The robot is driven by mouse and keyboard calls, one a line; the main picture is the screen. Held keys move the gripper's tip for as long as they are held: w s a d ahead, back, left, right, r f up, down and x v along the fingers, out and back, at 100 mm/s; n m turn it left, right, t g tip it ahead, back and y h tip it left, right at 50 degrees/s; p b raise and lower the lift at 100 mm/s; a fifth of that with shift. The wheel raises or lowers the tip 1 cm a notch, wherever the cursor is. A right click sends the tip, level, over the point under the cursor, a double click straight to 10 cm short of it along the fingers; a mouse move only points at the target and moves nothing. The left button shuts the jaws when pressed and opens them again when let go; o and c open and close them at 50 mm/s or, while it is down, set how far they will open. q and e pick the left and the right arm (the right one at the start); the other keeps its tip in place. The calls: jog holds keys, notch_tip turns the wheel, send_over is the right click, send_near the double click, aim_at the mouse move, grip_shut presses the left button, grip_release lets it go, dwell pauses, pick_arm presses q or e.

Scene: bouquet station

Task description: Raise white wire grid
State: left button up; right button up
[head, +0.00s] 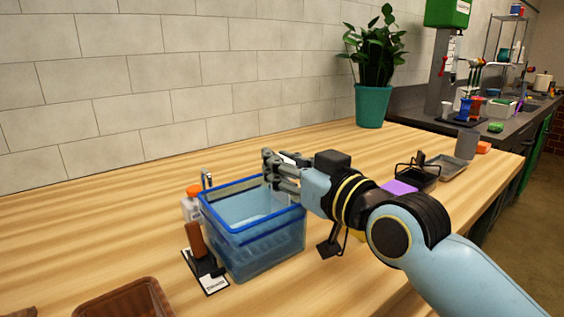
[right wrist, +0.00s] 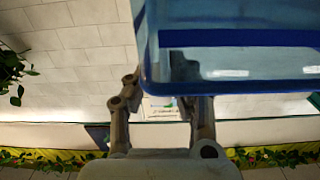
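I cannot make out a white wire grid for certain in either view. A clear blue bin (head: 255,250) with a darker blue rim stands on the wooden table in the head view. Its rim (right wrist: 235,38) crosses the top of the right wrist view. A pale surface shows inside the bin. My right gripper (head: 268,168) is at the bin's back right rim, fingers pointing left. In the right wrist view its fingers (right wrist: 157,85) stand apart with a gap between them, tips partly behind the bin. I cannot tell whether they touch it. My left gripper is not in view.
A white bottle with an orange cap (head: 191,203) and a brown-handled tool (head: 195,240) stand close left of the bin. A brown basket (head: 125,300) is at front left. A potted plant (head: 373,105) stands behind. The table's back left is clear.

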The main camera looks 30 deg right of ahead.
grip_shut()
notch_tip(320, 180, up, 8)
jog(key=p, duration=0.7)
jog(key=shift+r+p, duration=0.15)
jog(key=shift+p, duration=0.2)
jog(key=shift+o, duration=1.4)
grip_release()
jog(key=shift+o, duration=1.2)
